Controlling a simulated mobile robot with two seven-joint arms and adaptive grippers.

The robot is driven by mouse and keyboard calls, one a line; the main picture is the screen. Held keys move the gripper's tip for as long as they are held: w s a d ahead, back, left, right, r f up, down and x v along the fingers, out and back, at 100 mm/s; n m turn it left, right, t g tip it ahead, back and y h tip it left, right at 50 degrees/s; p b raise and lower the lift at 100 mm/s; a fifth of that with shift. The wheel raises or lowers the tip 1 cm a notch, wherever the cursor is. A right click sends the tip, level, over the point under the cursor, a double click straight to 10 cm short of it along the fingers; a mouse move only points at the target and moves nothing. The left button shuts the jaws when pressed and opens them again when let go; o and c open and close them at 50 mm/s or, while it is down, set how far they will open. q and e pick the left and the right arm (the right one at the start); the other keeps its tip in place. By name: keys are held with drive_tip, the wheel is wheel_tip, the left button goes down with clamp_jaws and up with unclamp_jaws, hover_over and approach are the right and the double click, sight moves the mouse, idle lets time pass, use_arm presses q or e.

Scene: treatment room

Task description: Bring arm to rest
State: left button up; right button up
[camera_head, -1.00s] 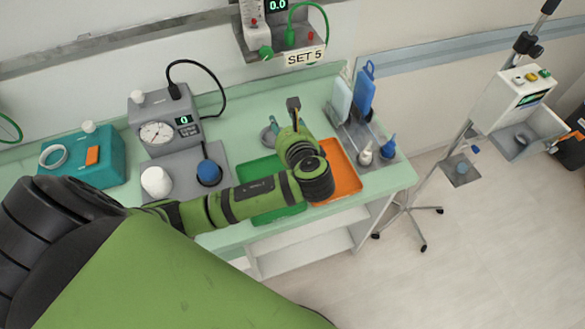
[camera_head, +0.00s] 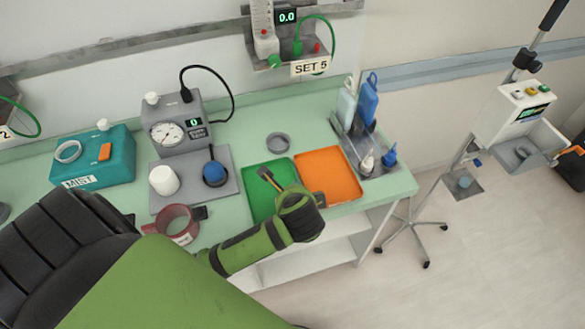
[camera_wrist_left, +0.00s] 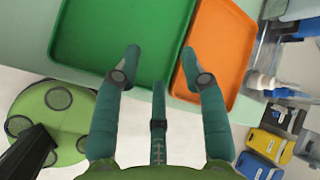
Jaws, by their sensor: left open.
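My left arm reaches in from the lower left of the head view, and its left gripper (camera_head: 267,176) is partly hidden by the wrist. In the left wrist view the two teal fingers of this gripper (camera_wrist_left: 162,62) stand apart with nothing between them. They are above the green tray (camera_wrist_left: 72,36) and near the orange tray (camera_wrist_left: 215,42). In the head view the green tray (camera_head: 258,205) is partly covered by my wrist, and the orange tray (camera_head: 335,175) is clear and empty. My right gripper is not in view.
A red cup-like ring (camera_head: 177,222) lies at the table's front left. A grey ring (camera_head: 278,142) lies behind the trays. A gauge device (camera_head: 175,125), a white jar (camera_head: 163,180) and a teal box (camera_head: 95,160) stand left. Bottles (camera_head: 367,100) stand right, beside a wheeled stand (camera_head: 410,225).

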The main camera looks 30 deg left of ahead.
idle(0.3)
use_arm(q)
drive_tip(key=s+d+n+g+h, duration=0.35)
drive_tip(key=s+n+h, duration=0.25)
drive_tip(key=s+n, duration=0.8)
drive_tip(key=s+f+m+b, duration=0.1)
drive_tip(key=s+f+b, duration=0.15)
drive_tip(key=f, duration=1.35)
drive_tip(key=s+f+b, duration=0.2)
drive_tip(key=f+b, duration=0.1)
drive_tip(key=f, duration=1.2)
drive_tip(key=s+a+f+g+b, duration=0.1)
drive_tip(key=s+a+f+b, duration=0.1)
drive_tip(key=s+f, duration=1.2)
drive_tip(key=shift+a+f+g+y+b, duration=0.4)
drive_tip(key=shift+f+b, duration=0.2)
drive_tip(key=shift+f, duration=0.2)
